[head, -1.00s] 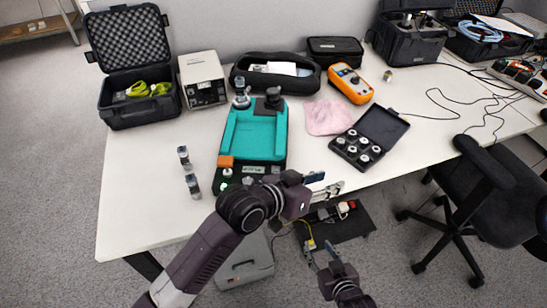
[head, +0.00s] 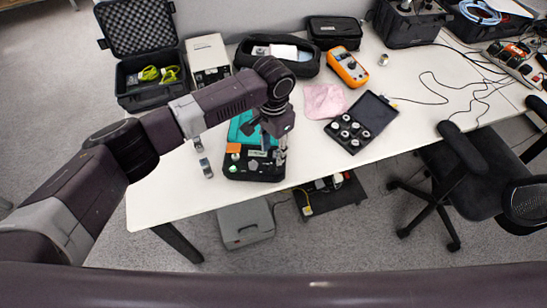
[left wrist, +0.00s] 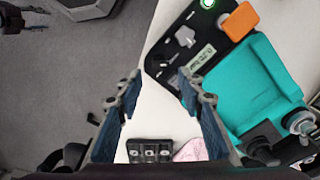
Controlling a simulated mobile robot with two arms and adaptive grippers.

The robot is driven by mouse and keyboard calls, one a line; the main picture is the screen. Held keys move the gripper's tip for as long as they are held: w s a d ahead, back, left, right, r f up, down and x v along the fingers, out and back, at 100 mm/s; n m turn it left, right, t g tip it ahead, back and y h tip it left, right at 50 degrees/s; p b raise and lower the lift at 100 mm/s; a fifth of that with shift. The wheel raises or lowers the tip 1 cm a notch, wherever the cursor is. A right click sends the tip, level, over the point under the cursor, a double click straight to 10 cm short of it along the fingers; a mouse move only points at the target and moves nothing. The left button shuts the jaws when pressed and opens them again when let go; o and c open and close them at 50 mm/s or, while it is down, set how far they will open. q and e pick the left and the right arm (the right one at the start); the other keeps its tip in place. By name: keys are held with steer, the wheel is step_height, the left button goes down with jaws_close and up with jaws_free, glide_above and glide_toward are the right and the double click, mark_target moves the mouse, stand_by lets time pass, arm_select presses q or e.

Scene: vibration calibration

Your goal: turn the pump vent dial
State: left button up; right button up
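The pump (head: 250,172) is a black unit with a teal top near the table's front edge. Its black front panel also shows in the left wrist view (left wrist: 222,32), with a grey pointer-shaped knob (left wrist: 185,36), a small display and a green-ringed button. No label shows which knob is the vent dial. My left gripper (head: 270,152) hangs over the pump's front right, hiding part of it. My right gripper is out of view.
Small metal cylinders (head: 205,167) stand left of the pump. The black case with several round pieces (head: 362,122), pink cloth (head: 324,101) and orange meter (head: 347,66) lie to its right. A grey box (head: 245,223) stands below the front edge.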

mark_target(273, 164)
arm_select(q)
step_height(273, 164, down, 6)
steer(key=shift+f+p, duration=0.15)
steer(key=shift+p, duration=0.25)
jaws_close()
